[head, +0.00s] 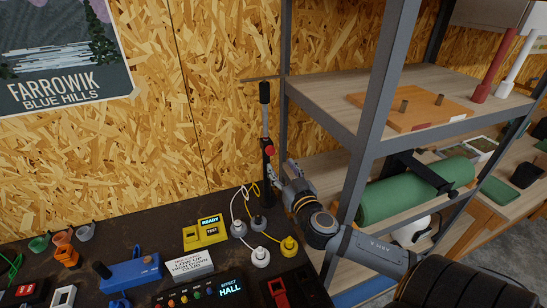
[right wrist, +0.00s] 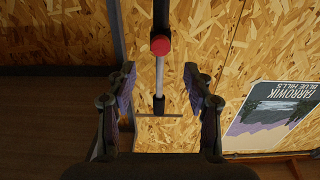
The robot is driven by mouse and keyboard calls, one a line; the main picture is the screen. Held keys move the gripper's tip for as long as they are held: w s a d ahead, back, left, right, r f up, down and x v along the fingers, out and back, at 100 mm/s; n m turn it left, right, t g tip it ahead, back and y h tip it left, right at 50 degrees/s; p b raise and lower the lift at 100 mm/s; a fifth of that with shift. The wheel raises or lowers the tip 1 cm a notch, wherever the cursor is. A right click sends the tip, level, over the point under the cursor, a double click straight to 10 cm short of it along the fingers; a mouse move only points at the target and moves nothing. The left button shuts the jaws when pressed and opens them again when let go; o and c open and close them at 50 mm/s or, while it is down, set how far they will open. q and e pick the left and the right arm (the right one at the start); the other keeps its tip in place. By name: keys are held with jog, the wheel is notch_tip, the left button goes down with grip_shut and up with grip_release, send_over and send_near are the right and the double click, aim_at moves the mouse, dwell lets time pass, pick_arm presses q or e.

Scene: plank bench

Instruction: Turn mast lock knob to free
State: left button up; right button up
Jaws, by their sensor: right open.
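The mast (head: 265,120) is a thin upright pole at the back of the bench, with a black upper part and a crossbar at its top. A red lock knob (head: 269,150) sits on its dark lower sleeve. In the right wrist view, which is upside down, the knob (right wrist: 160,45) is a red disc on the pole. My right gripper (head: 276,172) is close to the mast, just below and right of the knob in the head view. In the wrist view its fingers (right wrist: 160,78) are spread, with the pole seen between them. Nothing is gripped. My left gripper is out of view.
White and yellow plugs with cables (head: 260,256) stand at the mast's foot. A yellow READY box (head: 205,233) and a control panel (head: 200,292) crowd the dark bench.

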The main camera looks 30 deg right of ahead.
aim_at(272, 153)
jog(key=x, duration=0.4)
jog(key=shift+w+d+p, duration=0.1)
jog(key=shift+w+p, duration=0.25)
jog(key=p+x, duration=0.1)
jog(key=x, duration=0.1)
jog(key=shift+w, duration=0.4)
jog(key=shift+f, duration=0.1)
jog(key=shift+c, duration=0.7)
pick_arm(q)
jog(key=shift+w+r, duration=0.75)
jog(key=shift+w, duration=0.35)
pick_arm(e)
grip_shut()
